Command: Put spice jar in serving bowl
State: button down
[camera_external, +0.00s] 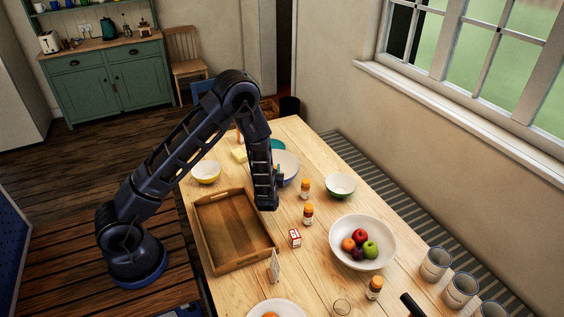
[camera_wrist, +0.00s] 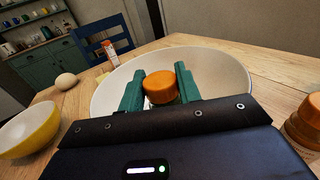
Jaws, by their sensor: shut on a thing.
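My gripper (camera_wrist: 157,76) is shut on a spice jar (camera_wrist: 160,88) with an orange cap, held between its green fingers. The jar's lower part is mostly hidden by the gripper body. A large white serving bowl (camera_wrist: 217,70) lies right behind and around the jar in the wrist view. The jar appears over or at the bowl's near part; its height above the bowl's bottom cannot be told. In the external view the bowl (camera_external: 291,168) is partly hidden by my arm.
A yellow bowl (camera_external: 205,178) is left of the serving bowl, a green bowl (camera_external: 340,190) right. A wooden tray (camera_external: 232,268) lies in front. A fruit bowl (camera_external: 345,262) is right. An egg-like object (camera_wrist: 66,81) lies left.

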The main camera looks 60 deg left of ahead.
jog(key=c, duration=1)
grip_release()
